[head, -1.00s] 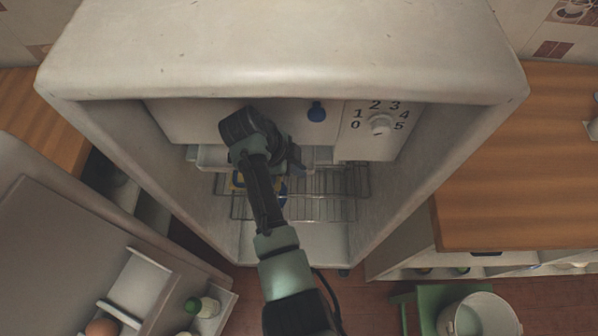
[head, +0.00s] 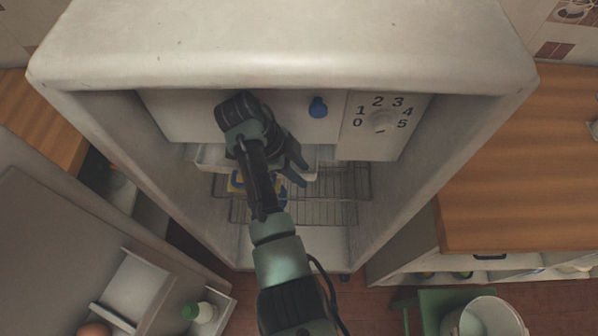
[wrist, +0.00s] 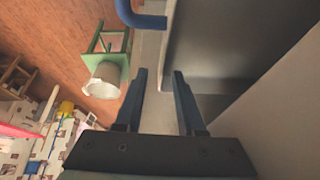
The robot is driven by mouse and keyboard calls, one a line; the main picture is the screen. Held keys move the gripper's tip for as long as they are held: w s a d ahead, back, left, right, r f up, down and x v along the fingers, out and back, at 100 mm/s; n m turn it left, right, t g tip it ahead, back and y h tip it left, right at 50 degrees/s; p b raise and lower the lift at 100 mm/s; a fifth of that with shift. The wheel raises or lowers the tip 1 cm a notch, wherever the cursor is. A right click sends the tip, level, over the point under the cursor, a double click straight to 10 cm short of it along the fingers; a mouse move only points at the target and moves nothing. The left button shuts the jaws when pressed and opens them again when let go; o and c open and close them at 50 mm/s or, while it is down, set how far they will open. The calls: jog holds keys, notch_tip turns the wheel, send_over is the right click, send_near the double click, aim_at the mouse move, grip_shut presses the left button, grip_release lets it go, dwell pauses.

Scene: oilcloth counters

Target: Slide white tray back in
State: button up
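The white tray (head: 211,157) sits under the freezer compartment inside the open fridge. Its left end and a bit of its right side show in the head view; my arm hides the middle. My gripper (head: 303,174) is inside the fridge, in front of the tray's right half. In the wrist view my gripper (wrist: 159,72) has its two fingers apart with nothing between them. I cannot tell whether a finger touches the tray.
A blue knob (head: 318,107) and a numbered dial (head: 381,122) sit above the tray. A wire shelf (head: 335,200) holding a yellow-and-blue item (head: 238,182) is below. Fridge walls flank my arm. The open door (head: 60,260) stands left; a white bucket (head: 487,318) is lower right.

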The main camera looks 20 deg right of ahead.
aim_at(310, 160)
jog(key=w, duration=0.1)
jog(key=w+d+t, duration=0.1)
jog(key=w+r+t, duration=0.1)
jog(key=w, duration=0.1)
jog(key=shift+w+d, duration=0.1)
jog(key=shift+d, duration=0.05)
jog(key=s+a+r+g, duration=0.1)
jog(key=s+a+r, duration=0.2)
jog(key=r, duration=0.3)
jog(key=shift+a+r+g, duration=0.35)
jog(key=shift+a+g, duration=0.05)
jog(key=shift+a, duration=0.45)
jog(key=shift+s+f, duration=0.2)
